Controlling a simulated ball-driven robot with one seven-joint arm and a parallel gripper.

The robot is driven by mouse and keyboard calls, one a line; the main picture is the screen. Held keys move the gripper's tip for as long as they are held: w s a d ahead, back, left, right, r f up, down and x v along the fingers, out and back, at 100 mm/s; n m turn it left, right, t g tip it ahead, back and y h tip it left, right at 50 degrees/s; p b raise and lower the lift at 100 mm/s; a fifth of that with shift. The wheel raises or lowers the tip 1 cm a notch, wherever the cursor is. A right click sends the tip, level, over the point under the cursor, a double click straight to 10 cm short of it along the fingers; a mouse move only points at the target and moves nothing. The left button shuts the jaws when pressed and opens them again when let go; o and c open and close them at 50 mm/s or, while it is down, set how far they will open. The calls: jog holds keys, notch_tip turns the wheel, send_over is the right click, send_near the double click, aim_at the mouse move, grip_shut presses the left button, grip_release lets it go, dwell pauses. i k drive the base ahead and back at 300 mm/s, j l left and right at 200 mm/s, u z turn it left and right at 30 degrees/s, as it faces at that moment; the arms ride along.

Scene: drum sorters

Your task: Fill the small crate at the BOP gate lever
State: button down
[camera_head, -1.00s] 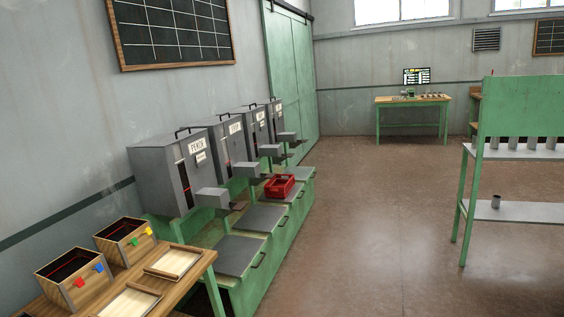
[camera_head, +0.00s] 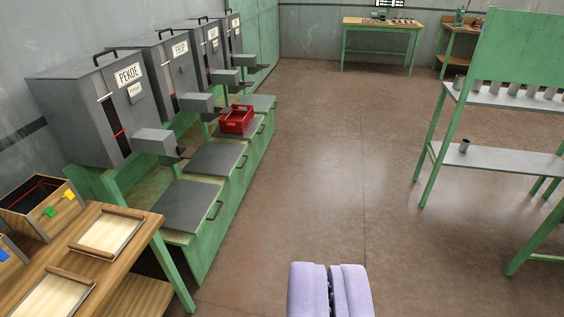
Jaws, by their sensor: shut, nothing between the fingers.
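A small red crate (camera_head: 224,128) sits on the green bench (camera_head: 207,260) below the spouts of the grey drum machines. The nearest machine (camera_head: 75,130) reads PEKOE; the label on the second (camera_head: 180,48) and those farther back are too small to read surely, so I cannot tell which is BOP. Grey spout blocks (camera_head: 155,141) jut from the machine fronts. The crate's inside is too small to judge. My gripper (camera_head: 329,270) is at the bottom centre, its two lilac fingers shut and empty, well apart from the crate.
A wooden table (camera_head: 95,285) with trays (camera_head: 107,233) and a wooden box (camera_head: 35,215) stands at the near left. A green rack (camera_head: 500,145) with grey cups stands at right. A workbench (camera_head: 383,24) is at the back. The brown floor (camera_head: 330,170) between is clear.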

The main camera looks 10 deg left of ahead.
aim_at(234, 89)
jog(key=i+u, duration=0.15)
jog(key=i, duration=5.25)
jog(key=i+u, duration=0.1)
jog(key=i, duration=0.45)
jog(key=i+l+u, duration=0.15)
jog(key=i, duration=0.35)
jog(key=i+l+u, duration=0.1)
jog(key=i, duration=0.45)
